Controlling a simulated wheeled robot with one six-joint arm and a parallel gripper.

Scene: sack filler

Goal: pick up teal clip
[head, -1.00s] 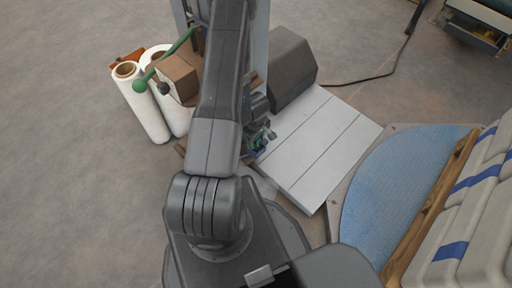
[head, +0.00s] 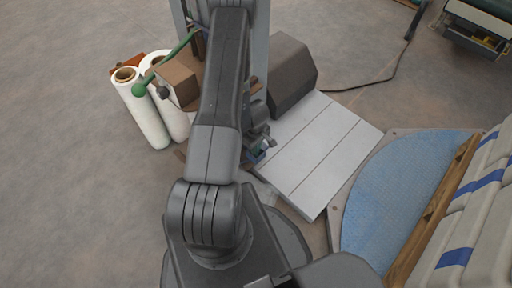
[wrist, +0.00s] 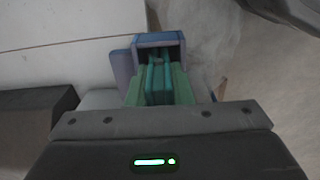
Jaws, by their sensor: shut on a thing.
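The teal clip (wrist: 158,77) shows in the wrist view as a narrow upright shape between the green finger pads of my gripper (wrist: 158,92). My gripper is shut on it. The clip's far end lies at the mouth of a blue-purple open holder (wrist: 122,66); I cannot tell whether it touches the holder. In the head view my gripper (head: 262,145) is partly hidden behind my arm, beside the pale slatted platform. A bit of the blue holder (head: 257,158) shows below it. The clip cannot be made out there.
The pale slatted platform (head: 325,150) lies right of my gripper, with a dark grey block (head: 291,75) behind it. White film rolls (head: 143,112) and a cardboard box (head: 180,80) stand left. A blue round turntable (head: 395,195) and stacked sacks (head: 470,220) are at right.

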